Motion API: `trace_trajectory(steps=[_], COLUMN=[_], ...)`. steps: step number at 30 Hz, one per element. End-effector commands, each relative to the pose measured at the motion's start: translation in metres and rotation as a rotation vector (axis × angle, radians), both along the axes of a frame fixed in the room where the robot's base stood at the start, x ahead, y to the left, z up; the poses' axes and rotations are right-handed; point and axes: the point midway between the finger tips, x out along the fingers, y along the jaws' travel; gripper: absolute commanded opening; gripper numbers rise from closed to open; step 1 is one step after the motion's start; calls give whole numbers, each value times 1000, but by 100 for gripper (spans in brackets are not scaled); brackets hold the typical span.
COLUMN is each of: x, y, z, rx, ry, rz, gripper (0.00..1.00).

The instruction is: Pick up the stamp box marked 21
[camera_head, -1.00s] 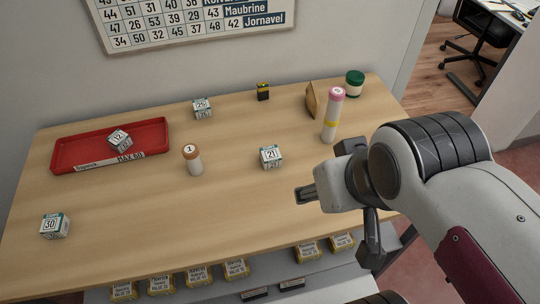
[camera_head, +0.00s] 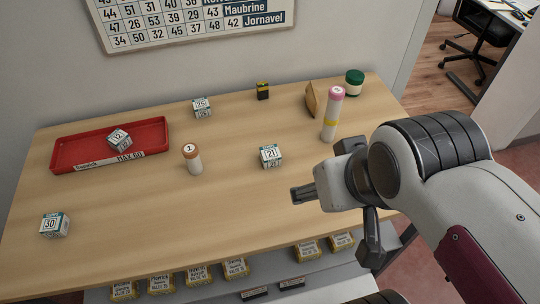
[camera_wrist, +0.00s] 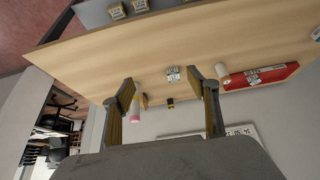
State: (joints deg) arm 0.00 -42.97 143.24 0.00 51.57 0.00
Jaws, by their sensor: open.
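The stamp box marked 21 (camera_head: 271,156) is a small white and teal cube standing on the wooden counter, right of centre in the head view. In the wrist view the box (camera_wrist: 173,73) shows between my two fingers but well beyond them. My gripper (camera_head: 300,194) is open and empty, in front of and to the right of the box, apart from it. The wrist view also shows my gripper (camera_wrist: 161,78) with its fingers wide apart.
A brown-capped bottle (camera_head: 193,160) stands left of the box and a pink-capped bottle (camera_head: 332,116) right of it. Boxes marked 25 (camera_head: 203,107) and 30 (camera_head: 55,225) stand apart. A red tray (camera_head: 72,154) holds box 12 (camera_head: 119,140). The counter's front middle is clear.

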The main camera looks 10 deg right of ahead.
Motion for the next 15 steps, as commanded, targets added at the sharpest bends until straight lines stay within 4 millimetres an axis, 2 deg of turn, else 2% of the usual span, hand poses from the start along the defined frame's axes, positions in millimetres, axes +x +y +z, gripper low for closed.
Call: trace_trajectory(steps=[9,15], x=[4,33], y=[-3,-24], z=[2,13], rx=[-10,-79], ry=[-8,-68], rz=[-4,-23], gripper=[59,59])
